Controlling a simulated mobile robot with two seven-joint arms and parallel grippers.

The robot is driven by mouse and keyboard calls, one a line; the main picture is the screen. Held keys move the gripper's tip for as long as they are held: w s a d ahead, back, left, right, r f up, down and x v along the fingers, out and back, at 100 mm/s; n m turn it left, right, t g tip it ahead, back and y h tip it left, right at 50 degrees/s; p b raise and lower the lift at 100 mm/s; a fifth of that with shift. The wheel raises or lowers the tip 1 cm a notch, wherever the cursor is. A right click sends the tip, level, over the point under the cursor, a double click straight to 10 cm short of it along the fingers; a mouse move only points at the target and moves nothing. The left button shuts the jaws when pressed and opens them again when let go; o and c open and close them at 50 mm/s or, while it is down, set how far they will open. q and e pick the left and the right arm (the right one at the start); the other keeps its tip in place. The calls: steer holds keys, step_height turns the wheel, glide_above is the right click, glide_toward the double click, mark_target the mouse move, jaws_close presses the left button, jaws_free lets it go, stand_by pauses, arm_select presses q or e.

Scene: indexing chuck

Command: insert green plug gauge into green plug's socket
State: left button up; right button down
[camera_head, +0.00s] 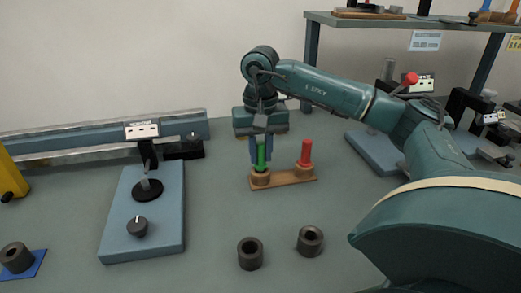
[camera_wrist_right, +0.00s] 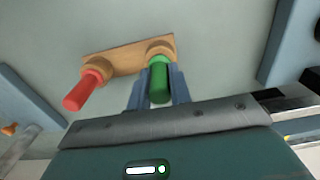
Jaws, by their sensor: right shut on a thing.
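The green plug gauge (camera_head: 261,157) stands upright at the left socket of a wooden base (camera_head: 287,178). My right gripper (camera_head: 261,160) comes down from above and is shut on its green handle. In the right wrist view the green plug gauge (camera_wrist_right: 159,78) sits between the two fingers (camera_wrist_right: 158,88), with its lower end at the round wooden socket. How deep it sits is hidden. The red plug gauge (camera_head: 305,153) stands in the other socket of the base and also shows in the right wrist view (camera_wrist_right: 86,90). My left gripper is not in view.
Two dark ring pieces (camera_head: 250,253) (camera_head: 310,240) lie in front of the base. A blue gauge stand (camera_head: 143,222) is at the left, and a long rail (camera_head: 100,137) runs along the back. A shelf (camera_head: 400,20) stands at the back right.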

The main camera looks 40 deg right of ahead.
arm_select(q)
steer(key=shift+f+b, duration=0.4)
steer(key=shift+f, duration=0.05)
arm_select(e)
steer(key=shift+f, duration=0.6)
stand_by(0.9)
steer(key=c, duration=1.2)
jaws_free()
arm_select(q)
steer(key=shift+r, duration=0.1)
arm_select(e)
step_height(320, 180, up, 8)
steer(key=shift+r+p, duration=0.25)
steer(key=shift+p, duration=0.3)
step_height(320, 180, up, 4)
steer(key=shift+r+p, duration=0.1)
steer(key=shift+p, duration=1.15)
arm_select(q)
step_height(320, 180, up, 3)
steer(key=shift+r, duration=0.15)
arm_select(e)
steer(key=shift+r, duration=0.3)
